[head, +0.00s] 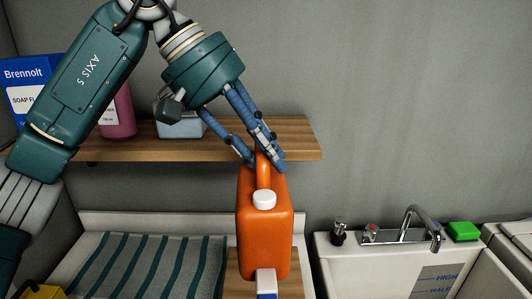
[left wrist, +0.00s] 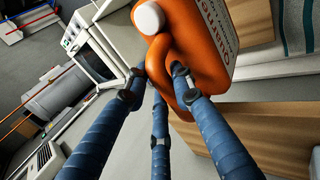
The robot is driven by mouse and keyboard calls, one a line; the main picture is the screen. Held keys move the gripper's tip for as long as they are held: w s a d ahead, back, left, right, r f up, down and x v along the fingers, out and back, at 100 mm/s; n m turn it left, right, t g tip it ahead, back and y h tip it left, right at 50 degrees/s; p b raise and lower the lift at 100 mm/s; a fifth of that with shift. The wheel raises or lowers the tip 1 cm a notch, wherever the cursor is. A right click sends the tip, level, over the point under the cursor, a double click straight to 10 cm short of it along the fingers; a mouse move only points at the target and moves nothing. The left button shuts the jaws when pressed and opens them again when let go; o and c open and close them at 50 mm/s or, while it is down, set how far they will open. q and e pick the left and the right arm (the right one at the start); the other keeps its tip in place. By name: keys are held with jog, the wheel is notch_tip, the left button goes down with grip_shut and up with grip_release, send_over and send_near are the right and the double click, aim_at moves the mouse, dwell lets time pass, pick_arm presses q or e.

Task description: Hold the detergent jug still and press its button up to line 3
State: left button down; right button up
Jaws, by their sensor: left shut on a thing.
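The orange detergent jug (head: 263,235) stands upright in the middle of the head view, with a white cap (head: 264,200) and a handle on top. A white and blue piece (head: 266,281) shows low at its front, cut off by the picture edge; I cannot tell if it is the button. No line 3 is readable. My left gripper (head: 266,163) comes down from above and is shut on the jug's handle. In the left wrist view its fingers (left wrist: 157,80) close around the handle of the jug (left wrist: 200,45). My right gripper is in neither view.
A wooden shelf (head: 220,150) behind the jug carries a blue and white box (head: 25,75), a pink bottle (head: 118,115) and a pale tub (head: 180,128). A striped cloth (head: 140,262) lies left. Right is a sink with a tap (head: 405,236) and a green sponge (head: 463,231).

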pick_arm(q)
jog(key=shift+w+f+b, duration=0.15)
jog(key=shift+f+b, duration=5.9)
jog(key=shift+f, duration=3.2)
jog(key=shift+a+f+b, duration=0.2)
jog(key=shift+f+b, duration=0.35)
jog(key=shift+b, duration=0.1)
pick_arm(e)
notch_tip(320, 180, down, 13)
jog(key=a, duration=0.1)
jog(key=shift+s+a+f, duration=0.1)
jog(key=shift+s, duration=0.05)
pick_arm(q)
jog(key=shift+f, duration=0.15)
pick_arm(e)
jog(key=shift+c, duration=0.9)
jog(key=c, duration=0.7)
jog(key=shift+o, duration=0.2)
